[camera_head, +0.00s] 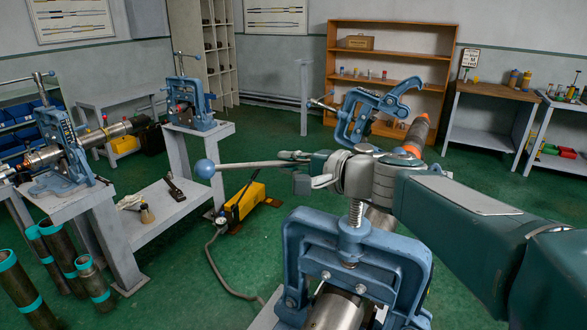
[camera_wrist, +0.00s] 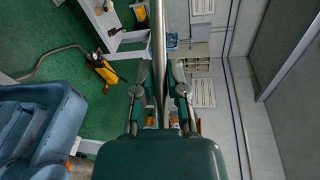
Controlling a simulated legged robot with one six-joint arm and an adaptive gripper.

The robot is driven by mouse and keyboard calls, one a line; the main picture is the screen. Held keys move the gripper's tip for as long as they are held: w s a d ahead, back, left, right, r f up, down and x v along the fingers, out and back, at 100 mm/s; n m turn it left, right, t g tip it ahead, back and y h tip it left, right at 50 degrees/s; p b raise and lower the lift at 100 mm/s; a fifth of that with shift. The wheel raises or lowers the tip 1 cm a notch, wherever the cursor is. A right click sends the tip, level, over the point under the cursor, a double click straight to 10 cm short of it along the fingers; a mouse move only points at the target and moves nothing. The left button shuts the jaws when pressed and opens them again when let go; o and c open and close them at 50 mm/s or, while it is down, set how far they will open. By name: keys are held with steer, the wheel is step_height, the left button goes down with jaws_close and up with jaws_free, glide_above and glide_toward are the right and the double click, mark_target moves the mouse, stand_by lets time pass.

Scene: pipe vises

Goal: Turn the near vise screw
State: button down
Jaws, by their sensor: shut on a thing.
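The near vise (camera_head: 300,245) is a blue frame at the bottom middle of the head view, with a silver pipe (camera_head: 335,310) in it. Its threaded screw (camera_head: 355,212) rises from the top of the frame. A steel handle bar (camera_head: 248,164) with a blue ball end (camera_head: 205,168) reaches left from the screw's top. My gripper (camera_head: 304,168) is shut on this bar, between the ball and the screw. In the wrist view, the bar (camera_wrist: 158,30) runs between both fingers of my gripper (camera_wrist: 160,75). My gripper and arm hide the bar's other end.
Another blue vise (camera_head: 358,118) stands behind my gripper, with an orange-tipped pipe (camera_head: 416,135). More vises stand on grey benches at left. A yellow pump (camera_head: 245,203) with a hose lies on the green floor. Pipes (camera_head: 20,290) stand at lower left. Shelves line the back wall.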

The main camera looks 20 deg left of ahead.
steer(key=shift+w+a+f+m+t, duration=0.1)
steer(key=shift+w+a+m+t, duration=0.25)
steer(key=shift+w+m+t, duration=0.25)
steer(key=shift+s, duration=0.15)
steer(key=c, duration=0.8)
jaws_free()
steer(key=shift+o, duration=0.7)
steer(key=shift+a, duration=0.2)
steer(key=v, duration=1.2)
steer(key=shift+a+h, duration=0.1)
steer(key=shift+h, duration=0.2)
